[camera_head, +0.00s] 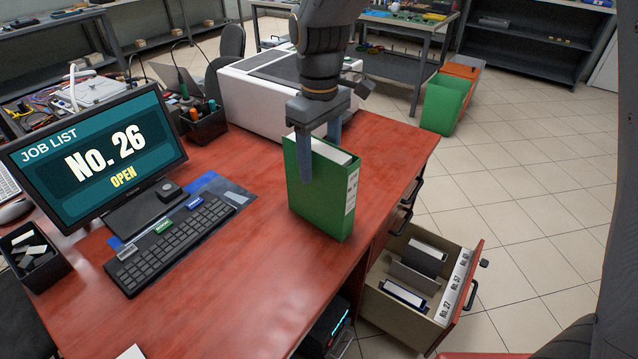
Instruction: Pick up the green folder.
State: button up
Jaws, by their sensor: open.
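The green folder (318,208) stands upright on the red desk, near its right edge. It is a thick binder with white pages at the top and a white label on its right-hand spine. My gripper (320,160) comes down from above with its fingers apart. One finger is in front of the folder's broad green face and the other is behind its top edge, so the folder's upper part is between them. I cannot tell whether either finger touches it.
A white printer-like machine (262,98) stands behind the folder. A monitor (95,155) and a keyboard (170,243) are to the left. An open drawer (400,308) with files juts out below the desk's right edge. The red desk top (240,300) is clear in front of the folder.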

jog(key=shift+f, duration=0.65)
grip_shut()
jog(key=shift+r, duration=0.1)
